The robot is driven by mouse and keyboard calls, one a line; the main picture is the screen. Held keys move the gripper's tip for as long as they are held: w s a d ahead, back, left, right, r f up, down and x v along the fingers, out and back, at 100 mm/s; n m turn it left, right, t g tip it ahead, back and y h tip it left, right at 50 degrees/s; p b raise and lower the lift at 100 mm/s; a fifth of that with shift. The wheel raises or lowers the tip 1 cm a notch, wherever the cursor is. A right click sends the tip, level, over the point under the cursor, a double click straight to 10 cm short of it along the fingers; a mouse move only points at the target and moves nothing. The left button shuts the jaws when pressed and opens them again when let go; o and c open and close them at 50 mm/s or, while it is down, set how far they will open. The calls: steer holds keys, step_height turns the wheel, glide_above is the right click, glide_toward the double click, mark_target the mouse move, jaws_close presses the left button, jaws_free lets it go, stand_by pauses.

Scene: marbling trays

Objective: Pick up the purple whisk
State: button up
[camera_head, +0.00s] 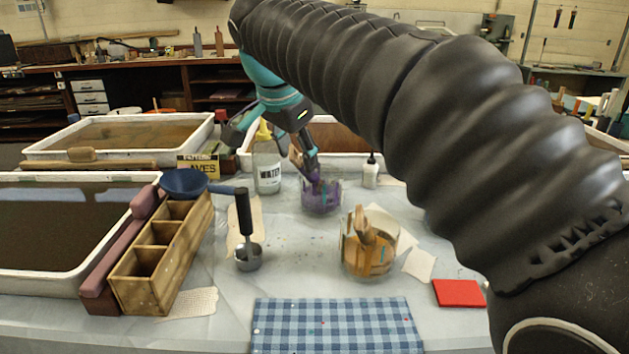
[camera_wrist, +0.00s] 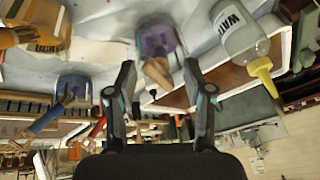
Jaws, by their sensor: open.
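A glass jar with purple stuff in it (camera_head: 321,205) stands near the middle of the table; it also shows in the wrist view (camera_wrist: 178,33). The purple whisk (camera_wrist: 157,70) seems to be the thing in this jar, its pale wooden handle pointing toward me in the wrist view. In the head view my gripper (camera_head: 272,150) is above and left of the jar, and one finger covers part of the whisk. In the wrist view my gripper (camera_wrist: 160,85) is open, with the handle between the fingers' lines. I cannot tell whether a finger touches it.
A water bottle (camera_head: 267,170) stands just left of the jar, a small white bottle (camera_head: 370,172) just right. A second glass jar (camera_head: 350,258) with orange-brown contents is nearer. A wooden divided box (camera_head: 140,295), a measuring scoop (camera_head: 248,260) and wide trays (camera_head: 75,290) lie left.

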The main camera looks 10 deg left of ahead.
mark_target(312, 176)
steer(key=x, duration=0.5)
steer(key=shift+w+d+r, duration=0.1)
steer(key=shift+w, duration=0.05)
jaws_close()
